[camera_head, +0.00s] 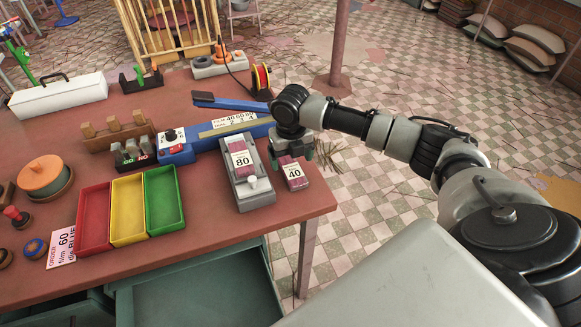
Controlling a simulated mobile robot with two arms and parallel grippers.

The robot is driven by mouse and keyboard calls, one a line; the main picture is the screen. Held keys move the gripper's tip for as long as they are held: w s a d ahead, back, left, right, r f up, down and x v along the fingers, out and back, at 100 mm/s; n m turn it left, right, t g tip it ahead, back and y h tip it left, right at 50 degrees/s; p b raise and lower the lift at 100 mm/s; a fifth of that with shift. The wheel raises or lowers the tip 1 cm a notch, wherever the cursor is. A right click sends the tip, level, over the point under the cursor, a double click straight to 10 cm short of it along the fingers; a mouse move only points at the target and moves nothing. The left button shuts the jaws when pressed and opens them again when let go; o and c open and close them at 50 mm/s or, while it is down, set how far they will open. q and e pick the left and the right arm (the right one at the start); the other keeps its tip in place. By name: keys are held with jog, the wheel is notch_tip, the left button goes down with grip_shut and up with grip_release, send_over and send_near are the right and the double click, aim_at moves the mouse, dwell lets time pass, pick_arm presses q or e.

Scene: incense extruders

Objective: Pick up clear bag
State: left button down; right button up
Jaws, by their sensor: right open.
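My right gripper (291,157) points down over the table's right edge, open, its dark fingers spread. Just below it lies a small pack with magenta contents and a white label reading 40 (294,173). Its upper end is close under the fingers; I cannot tell if they touch it. A similar pack labelled 80 (241,160) lies in a grey device (256,197) just left of it. I cannot tell for sure whether either pack is the clear bag. My left gripper is not in view.
Red (93,219), yellow (128,211) and green (164,201) trays stand left of the grey device. The brown table (300,208) ends close to the right of the packs.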

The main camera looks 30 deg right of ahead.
aim_at(292, 168)
jog(key=shift+s+f, duration=0.15)
jog(key=shift+f, duration=0.5)
jog(key=shift+s+f, duration=0.15)
jog(key=shift+f, duration=0.95)
jog(key=c, duration=0.9)
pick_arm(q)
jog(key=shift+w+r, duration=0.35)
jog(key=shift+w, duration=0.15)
pick_arm(e)
jog(key=shift+c, duration=0.6)
jog(key=shift+w+r, duration=0.1)
jog(key=shift+r, duration=0.05)
